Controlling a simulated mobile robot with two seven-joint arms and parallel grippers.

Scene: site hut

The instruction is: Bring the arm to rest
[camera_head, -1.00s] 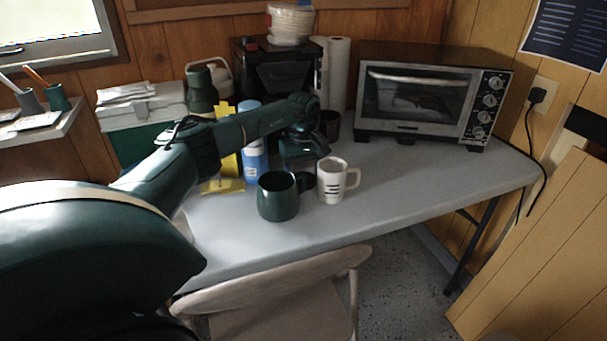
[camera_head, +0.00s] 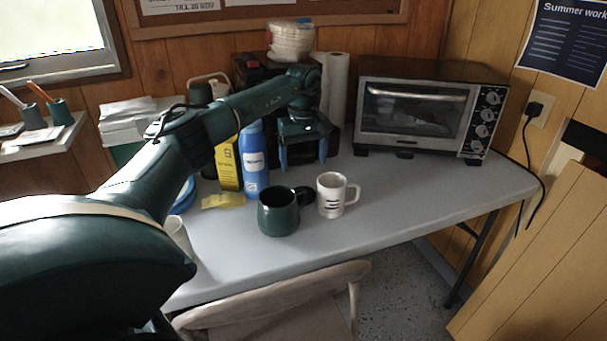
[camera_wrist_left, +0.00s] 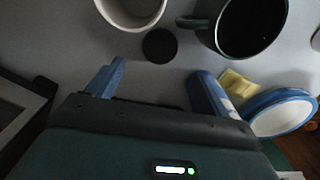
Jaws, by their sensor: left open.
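My left arm reaches in from the left over the table. My left gripper (camera_head: 303,163) points down behind the mugs, with its blue fingers apart and nothing between them. In the left wrist view the gripper (camera_wrist_left: 158,72) also shows spread and empty. A dark green mug (camera_head: 278,213) and a white mug (camera_head: 331,197) stand upright on the table, nearer the front than the gripper. They also show in the left wrist view, the green mug (camera_wrist_left: 232,45) and the white mug (camera_wrist_left: 145,22). A small dark disc (camera_wrist_left: 159,45) lies close to them. My right gripper is out of view.
A toaster oven (camera_head: 405,118) stands right of the gripper. A blue bottle (camera_head: 254,165) and a yellow box (camera_head: 228,170) stand left of it. A dark machine and a paper roll (camera_head: 338,85) are behind. The table (camera_head: 400,195) is clear at front right; a chair (camera_head: 290,310) stands before it.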

